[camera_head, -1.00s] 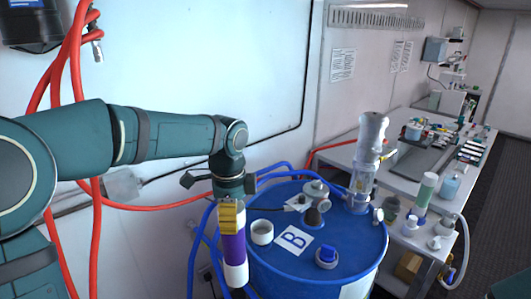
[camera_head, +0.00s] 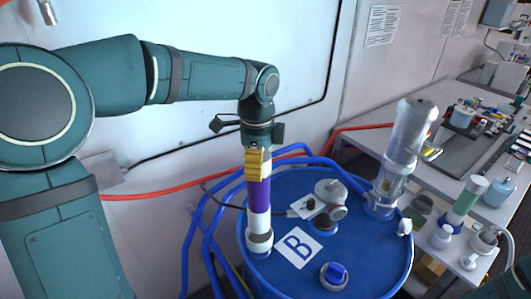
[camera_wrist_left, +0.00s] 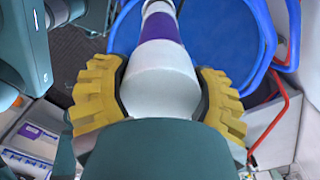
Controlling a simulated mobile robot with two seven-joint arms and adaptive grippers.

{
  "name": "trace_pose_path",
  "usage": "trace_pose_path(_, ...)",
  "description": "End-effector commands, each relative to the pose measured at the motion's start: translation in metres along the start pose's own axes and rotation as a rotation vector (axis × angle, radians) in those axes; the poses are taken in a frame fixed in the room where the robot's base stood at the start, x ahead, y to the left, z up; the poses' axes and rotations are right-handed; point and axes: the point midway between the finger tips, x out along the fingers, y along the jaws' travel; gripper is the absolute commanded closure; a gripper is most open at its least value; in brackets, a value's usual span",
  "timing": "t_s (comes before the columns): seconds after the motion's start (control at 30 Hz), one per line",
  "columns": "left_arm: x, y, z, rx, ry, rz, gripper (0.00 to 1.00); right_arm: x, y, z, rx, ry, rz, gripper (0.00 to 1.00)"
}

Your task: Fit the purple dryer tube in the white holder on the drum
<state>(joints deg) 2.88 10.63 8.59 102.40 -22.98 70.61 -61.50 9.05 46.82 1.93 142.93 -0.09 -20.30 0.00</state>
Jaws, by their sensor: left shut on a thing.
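The purple dryer tube (camera_head: 258,197), with a white lower end, hangs upright from my left gripper (camera_head: 254,166). In the left wrist view, the yellow-padded fingers of the gripper (camera_wrist_left: 158,95) are shut around the white upper end of the tube (camera_wrist_left: 163,75); its purple band shows beyond. The white holder (camera_head: 259,243) is near the left edge of the blue drum (camera_head: 360,262). In the head view the tube's lower end lines up with the holder and meets its top; I cannot tell how deep it sits. My right gripper is not in view.
Blue hoses (camera_head: 212,235) run along the drum's left side. A cluttered bench (camera_head: 465,185) stands at right.

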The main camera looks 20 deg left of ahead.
Motion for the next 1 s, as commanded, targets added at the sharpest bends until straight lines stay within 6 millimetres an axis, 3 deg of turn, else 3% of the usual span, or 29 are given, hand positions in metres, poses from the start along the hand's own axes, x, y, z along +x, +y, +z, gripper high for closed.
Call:
trace_pose_path(0.27, 0.009, 0.000, 0.000, 0.000, -0.001, 0.000, 0.79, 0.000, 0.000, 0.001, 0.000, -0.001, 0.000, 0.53)
trace_pose_path(0.5, 0.030, 0.000, 0.000, -0.002, 0.000, 0.001, 0.79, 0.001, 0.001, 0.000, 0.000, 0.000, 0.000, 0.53)
trace_pose_path(0.7, 0.052, 0.000, 0.000, -0.001, 0.000, 0.000, 0.79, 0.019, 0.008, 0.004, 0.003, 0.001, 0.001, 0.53)
trace_pose_path(1.0, 0.058, 0.000, 0.000, -0.001, 0.000, -0.001, 0.79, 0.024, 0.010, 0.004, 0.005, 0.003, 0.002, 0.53)
